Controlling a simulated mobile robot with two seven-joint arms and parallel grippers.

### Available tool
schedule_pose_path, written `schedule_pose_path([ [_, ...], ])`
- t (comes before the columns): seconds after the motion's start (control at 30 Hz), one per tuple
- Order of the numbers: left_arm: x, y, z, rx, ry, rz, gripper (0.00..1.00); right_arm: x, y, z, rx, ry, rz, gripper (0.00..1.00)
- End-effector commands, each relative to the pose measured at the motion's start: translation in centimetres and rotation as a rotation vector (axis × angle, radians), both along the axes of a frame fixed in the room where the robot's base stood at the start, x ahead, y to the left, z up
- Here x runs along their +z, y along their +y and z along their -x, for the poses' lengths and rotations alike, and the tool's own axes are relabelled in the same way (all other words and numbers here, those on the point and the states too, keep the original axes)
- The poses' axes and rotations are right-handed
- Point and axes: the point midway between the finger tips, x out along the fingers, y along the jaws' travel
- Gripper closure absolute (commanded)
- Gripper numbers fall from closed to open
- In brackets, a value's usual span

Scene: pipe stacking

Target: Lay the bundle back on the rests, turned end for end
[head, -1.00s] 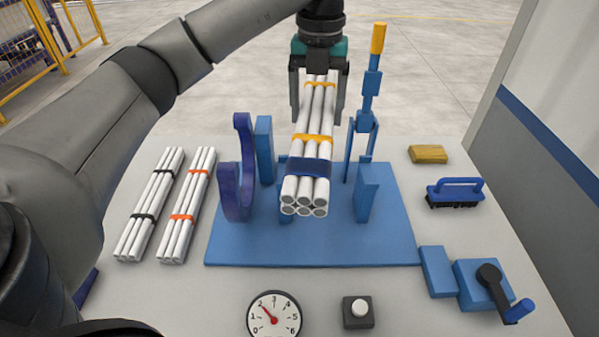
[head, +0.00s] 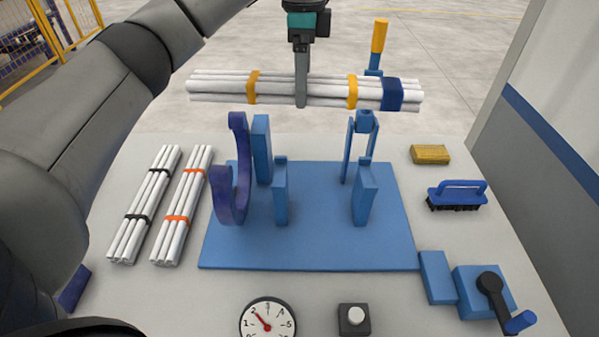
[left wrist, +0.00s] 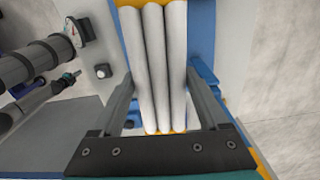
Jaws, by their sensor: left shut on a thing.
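My left gripper (head: 301,100) is shut around the middle of a bundle of white pipes (head: 310,90), holding it in the air above the rests. The bundle lies level, left to right in the head view, with two yellow bands and a blue band (head: 392,95) near its right end. In the left wrist view the pipes (left wrist: 155,65) run between the two fingers. The blue rests (head: 281,195) (head: 364,195) stand on a blue base plate (head: 320,250), with nothing lying on them. My right gripper is not in view.
A purple curved bracket (head: 232,180) stands left of the rests. Two other pipe bundles, black-banded (head: 145,205) and orange-banded (head: 183,205), lie at left. A brush (head: 457,194), yellow block (head: 430,154), crank box (head: 485,285), gauge (head: 268,322) and button (head: 353,318) are also on the table.

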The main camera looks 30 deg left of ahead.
Motion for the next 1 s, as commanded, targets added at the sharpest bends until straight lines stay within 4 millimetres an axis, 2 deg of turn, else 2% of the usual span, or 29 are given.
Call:
schedule_pose_path([
  [0.13, -0.2, 0.0, -0.1, 0.066, 0.0, 0.001, 1.0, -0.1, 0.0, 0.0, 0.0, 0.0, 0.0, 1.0],
  [0.23, -1.8, 0.0, -0.1, 0.078, 0.004, 0.002, 1.0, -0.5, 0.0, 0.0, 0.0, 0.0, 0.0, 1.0],
  [0.7, -13.5, 0.1, 0.0, 0.077, 0.003, 0.0, 1.0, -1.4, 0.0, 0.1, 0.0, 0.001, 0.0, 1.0],
  [0.8, -14.8, 0.1, -0.1, 0.077, 0.002, 0.002, 1.0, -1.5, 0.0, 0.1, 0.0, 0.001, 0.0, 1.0],
  [1.0, -16.1, 0.1, -0.1, 0.075, 0.001, 0.001, 1.0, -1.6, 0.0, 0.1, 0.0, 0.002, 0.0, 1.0],
])
